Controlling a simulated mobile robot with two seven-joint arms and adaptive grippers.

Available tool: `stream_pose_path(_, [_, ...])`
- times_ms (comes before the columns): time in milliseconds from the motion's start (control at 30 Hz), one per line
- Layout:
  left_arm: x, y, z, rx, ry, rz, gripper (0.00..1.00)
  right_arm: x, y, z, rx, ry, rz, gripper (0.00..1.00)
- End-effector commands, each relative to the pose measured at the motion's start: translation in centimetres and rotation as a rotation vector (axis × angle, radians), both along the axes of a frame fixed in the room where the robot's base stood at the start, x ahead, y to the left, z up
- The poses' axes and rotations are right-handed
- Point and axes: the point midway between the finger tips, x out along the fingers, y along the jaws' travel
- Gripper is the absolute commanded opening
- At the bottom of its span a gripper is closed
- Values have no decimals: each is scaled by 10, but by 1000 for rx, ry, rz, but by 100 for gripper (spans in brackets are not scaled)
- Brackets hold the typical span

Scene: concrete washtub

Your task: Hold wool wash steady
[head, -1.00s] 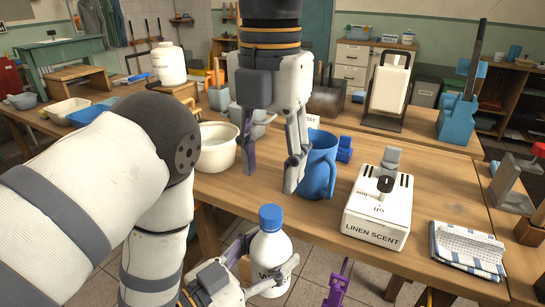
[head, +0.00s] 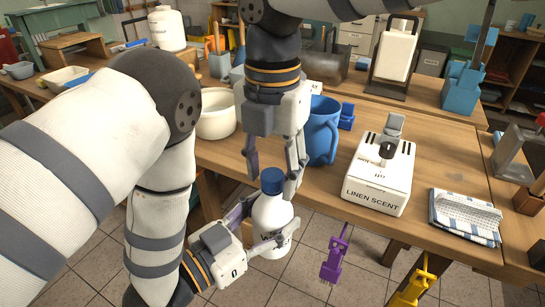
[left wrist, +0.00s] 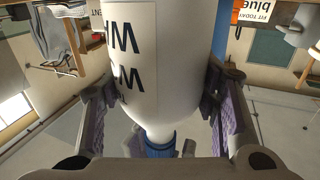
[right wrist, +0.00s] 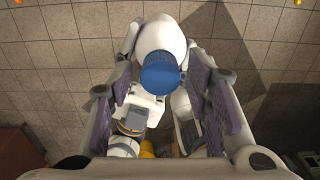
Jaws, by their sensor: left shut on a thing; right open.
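The wool wash is a white bottle (head: 270,214) with a blue cap (head: 272,180), upright in front of the table's front edge. My left gripper (head: 262,228) is shut on the bottle's body. In the left wrist view the bottle (left wrist: 165,65) with dark lettering stands between the purple-padded fingers (left wrist: 162,115). My right gripper (head: 272,178) is open, pointing down from above, with its fingers on either side of the cap. In the right wrist view the blue cap (right wrist: 161,72) lies between the open fingers (right wrist: 165,90); I cannot tell whether they touch it.
A blue jug (head: 322,132), a white bowl (head: 216,114) and a box marked linen scent (head: 377,176) stand on the table (head: 420,150). A folded checked cloth (head: 466,216) lies at the right. Purple (head: 334,256) and yellow (head: 412,284) tools hang at the front edge.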

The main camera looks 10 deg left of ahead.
Motion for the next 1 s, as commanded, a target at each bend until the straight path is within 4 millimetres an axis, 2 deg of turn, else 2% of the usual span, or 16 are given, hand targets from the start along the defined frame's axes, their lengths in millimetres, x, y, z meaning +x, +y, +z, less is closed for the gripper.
stream_pose_path(167, [0, 0, 2, -2, -5, 0, 0, 0, 0, 1, 0, -1, 0, 45])
stream_pose_path(367, [0, 0, 2, -2, -4, 0, 0, 0, 0, 1, 0, -1, 0, 0])
stream_pose_path(467, [0, 0, 2, -2, -5, 0, 0, 0, 0, 1, 0, -1, -6, 0])
stream_pose_path(567, [0, 0, 2, -2, -5, 0, 0, 0, 0, 1, -4, -2, -131, 0])
stream_pose_path(667, [0, 0, 2, -2, -5, 0, 0, 0, -1, 1, -5, -7, -476, 0])
stream_pose_path(800, [1, 0, 2, -2, -5, 0, 0, 0, -1, 1, -2, -9, -1122, 0])
stream_pose_path(900, [0, 0, 2, -2, -5, 0, 0, 0, -1, 0, -1, -8, -1531, 0])
stream_pose_path(1000, [0, 0, 2, -2, -5, 0, 0, 0, -1, 0, 1, -6, -1834, 0])
